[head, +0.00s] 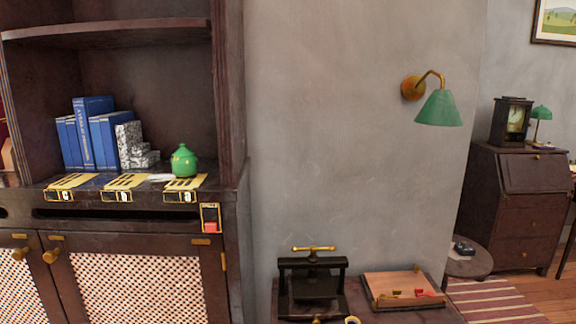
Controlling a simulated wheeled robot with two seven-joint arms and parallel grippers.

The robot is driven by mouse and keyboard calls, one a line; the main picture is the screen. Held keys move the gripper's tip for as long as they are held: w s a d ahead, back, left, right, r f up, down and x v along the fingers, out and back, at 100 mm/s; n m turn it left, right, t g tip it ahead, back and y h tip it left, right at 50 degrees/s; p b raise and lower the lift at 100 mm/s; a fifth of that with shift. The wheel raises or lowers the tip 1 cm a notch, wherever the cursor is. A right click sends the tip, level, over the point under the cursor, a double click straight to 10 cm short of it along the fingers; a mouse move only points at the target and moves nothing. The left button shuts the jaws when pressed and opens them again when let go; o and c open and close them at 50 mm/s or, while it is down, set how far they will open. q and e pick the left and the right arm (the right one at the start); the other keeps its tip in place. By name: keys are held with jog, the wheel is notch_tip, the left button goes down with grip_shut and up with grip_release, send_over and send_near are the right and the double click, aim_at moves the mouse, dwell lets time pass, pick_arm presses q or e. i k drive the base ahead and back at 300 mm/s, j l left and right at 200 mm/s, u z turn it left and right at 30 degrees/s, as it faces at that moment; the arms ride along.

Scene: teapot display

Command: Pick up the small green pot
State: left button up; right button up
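The small green pot (184,161) stands upright on the cabinet's counter, at the right end of the open shelf bay in the head view. It is round, with a lid and a small knob on top. It sits on or just behind a yellow marked plate (186,184) at the counter's front. Neither of my grippers shows in the head view.
Blue books (92,133) and a speckled stepped bookend (133,147) stand left of the pot. A shelf (110,32) hangs above, and the cabinet's side panel (229,95) rises at right. A black press (313,283) and a wooden tray (402,289) sit lower right.

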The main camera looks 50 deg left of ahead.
aim_at(184, 161)
jog(key=u, duration=2.15)
